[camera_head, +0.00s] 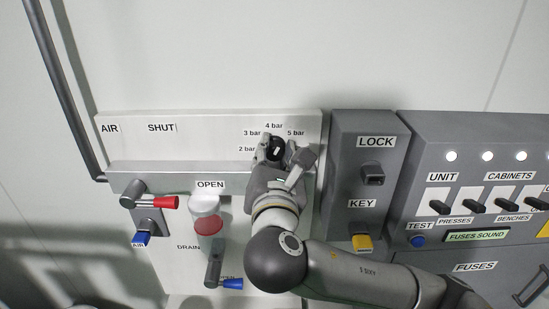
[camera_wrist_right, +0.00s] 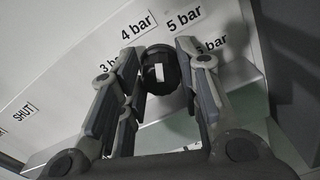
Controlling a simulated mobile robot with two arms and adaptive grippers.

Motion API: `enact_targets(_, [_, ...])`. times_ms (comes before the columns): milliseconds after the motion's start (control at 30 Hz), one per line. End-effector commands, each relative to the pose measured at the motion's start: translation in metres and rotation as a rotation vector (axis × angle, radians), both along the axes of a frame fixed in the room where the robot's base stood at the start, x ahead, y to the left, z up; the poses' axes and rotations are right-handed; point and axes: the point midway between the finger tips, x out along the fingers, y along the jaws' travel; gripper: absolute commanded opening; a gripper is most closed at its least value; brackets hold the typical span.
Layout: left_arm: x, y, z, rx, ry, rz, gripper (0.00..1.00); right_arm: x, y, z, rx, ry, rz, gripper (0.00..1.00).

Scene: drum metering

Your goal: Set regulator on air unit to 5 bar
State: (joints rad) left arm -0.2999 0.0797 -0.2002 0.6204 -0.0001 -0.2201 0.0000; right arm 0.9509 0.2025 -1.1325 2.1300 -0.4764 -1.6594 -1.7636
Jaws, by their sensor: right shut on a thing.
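The regulator knob (camera_head: 276,149) is a black round knob with a white mark, on the air unit's white panel (camera_head: 220,124). Labels for 2, 3, 4 and 5 bar arc around it. My right gripper (camera_head: 277,146) is shut on the knob, with a finger on each side. In the right wrist view the knob (camera_wrist_right: 161,72) sits between the fingers of the gripper (camera_wrist_right: 159,55). Its white mark faces up toward the 4 bar (camera_wrist_right: 139,25) and 5 bar (camera_wrist_right: 184,20) labels; I cannot tell exactly which. Another bar label is partly hidden by a finger. My left gripper is not in view.
Left of my arm are a red-handled valve (camera_head: 160,202), a blue handle (camera_head: 141,238), a clear bowl with red (camera_head: 207,223) and a blue-handled drain valve (camera_head: 230,283). To the right are a lock box (camera_head: 346,135) with a yellow key (camera_head: 362,242) and a switch cabinet (camera_head: 470,150).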

Motion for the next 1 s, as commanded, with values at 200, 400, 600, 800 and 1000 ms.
enact_targets(200, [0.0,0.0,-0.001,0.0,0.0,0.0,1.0,0.0,0.0,0.0,0.036,0.0,0.001,0.08])
enact_targets(400, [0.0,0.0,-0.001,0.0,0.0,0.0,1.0,0.0,0.0,0.0,0.034,0.0,0.001,0.39])
enact_targets(600, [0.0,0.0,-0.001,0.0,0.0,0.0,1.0,0.0,0.0,0.0,0.034,0.0,0.001,0.52])
enact_targets(800, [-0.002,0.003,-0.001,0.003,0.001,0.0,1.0,-0.001,0.0,0.0,0.033,0.0,0.001,0.52])
enact_targets(1000, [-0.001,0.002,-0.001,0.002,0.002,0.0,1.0,-0.019,0.001,0.0,0.035,0.0,0.003,0.52])
